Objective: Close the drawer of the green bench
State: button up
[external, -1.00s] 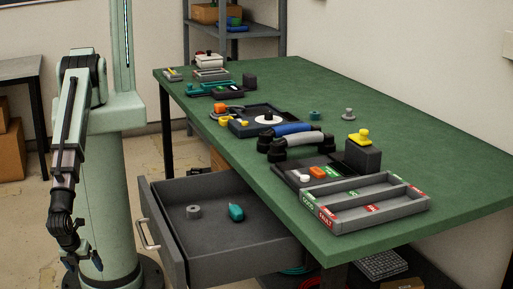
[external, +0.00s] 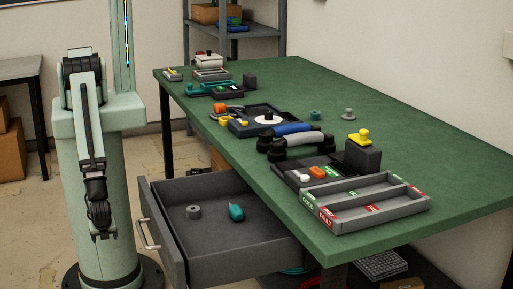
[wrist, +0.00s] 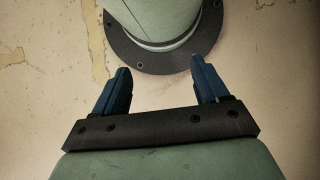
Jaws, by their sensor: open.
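The green bench (external: 420,130) has a grey drawer (external: 245,262) pulled out at its front left side. The drawer front carries a pale bar handle (external: 148,234) facing my column. Inside the drawer lie a grey ring-like part (external: 193,212) and a teal part (external: 236,212). My gripper (external: 104,234) hangs pointing down to the left of the handle, apart from it, in front of my own column. In the wrist view, my gripper (wrist: 160,90) is open with two blue fingers spread and nothing between them; only floor and my base show beyond.
A shelf rack (external: 235,35) stands behind. The floor left of the drawer is clear.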

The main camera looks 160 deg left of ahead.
jog(key=w+d+r+t, duration=0.1)
jog(key=w+r, duration=0.2)
jog(key=w, duration=0.4)
jog(key=w+d+r+t, duration=0.1)
jog(key=w+r, duration=0.1)
jog(key=w, duration=0.5)
jog(key=w+r+t, duration=0.2)
jog(key=w+r, duration=0.1)
jog(key=w, duration=0.4)
jog(key=shift+d+r+m, duration=0.3)
jog(key=shift+d+m, duration=0.1)
grip_shut()
jog(key=w+r+t+y, duration=0.2)
jog(key=w+r+t, duration=0.1)
jog(key=w+r, duration=1.15)
jog(key=w+r+t+y, duration=0.2)
jog(key=w+r+t, duration=0.2)
jog(key=w+r, duration=1.05)
jog(key=n+y, duration=0.2)
send_near(168, 269)
notch_tip(168, 269, down, 3)
jog(key=w+d, duration=0.2)
jog(key=shift+s+a+f, duration=0.1)
jog(key=shift+a, duration=0.95)
jog(key=shift+s+a+f, duration=0.1)
jog(key=shift+s+a, duration=0.05)
jog(key=shift+a, duration=0.9)
